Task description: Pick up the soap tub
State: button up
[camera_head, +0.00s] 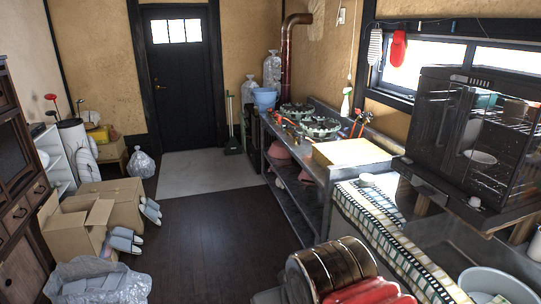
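No thing in view is clearly marked as the soap tub, and I cannot tell which one it is. A small white round container (367,180) sits on the counter at the end of the checked cloth. A light blue tub (264,97) stands at the far end of the counter. A large pale basin (490,283) is at the lower right, partly cut off by the frame. A brown and red rounded part, apparently of my arm, fills the bottom middle. My gripper's fingers are not visible.
The dark wooden floor (200,240) is open in the middle. Cardboard boxes (75,228), slippers (124,240) and a plastic bag (95,283) lie at left. The counter (312,170) runs along the right, with a gas stove (318,127) and a dark glass-fronted cabinet (470,140).

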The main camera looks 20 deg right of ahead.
aim_at(367, 180)
jog(key=u, duration=0.1)
jog(key=i, duration=2.15)
jog(key=z, duration=0.75)
jog(key=i, duration=0.65)
jog(key=z, duration=0.9)
jog(key=i, duration=0.75)
jog(key=z, duration=0.45)
